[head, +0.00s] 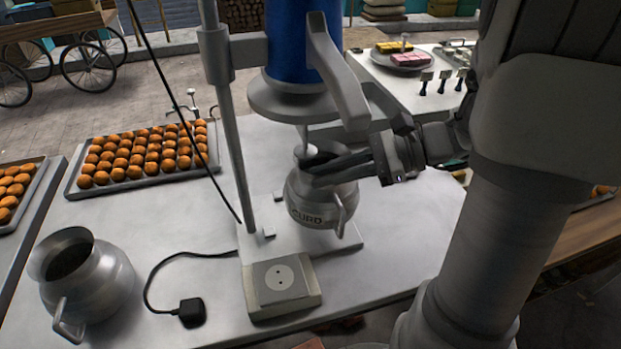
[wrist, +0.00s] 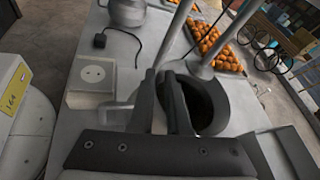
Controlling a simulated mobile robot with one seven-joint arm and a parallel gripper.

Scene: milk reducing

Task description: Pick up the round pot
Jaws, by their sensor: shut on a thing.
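A round grey metal pot labelled "CURD" (head: 322,214) stands under the blue mixing machine, with its handle toward the front right. In the wrist view its rim and dark opening (wrist: 212,102) lie at the fingertips. My gripper (head: 312,172) comes in from the right at the pot's mouth. In the wrist view my gripper (wrist: 163,88) is shut on the pot's rim. The fingers hide part of the rim. A second round grey pot (head: 88,278) stands at the left front, apart from my gripper; it also shows in the wrist view (wrist: 127,12).
The mixing machine (head: 293,45), with its metal pole (head: 232,130) and shaft, rises close above the held pot. A socket box (head: 281,285) and a black plug (head: 191,312) with cable lie in front. Trays of orange balls (head: 147,155) are at the left.

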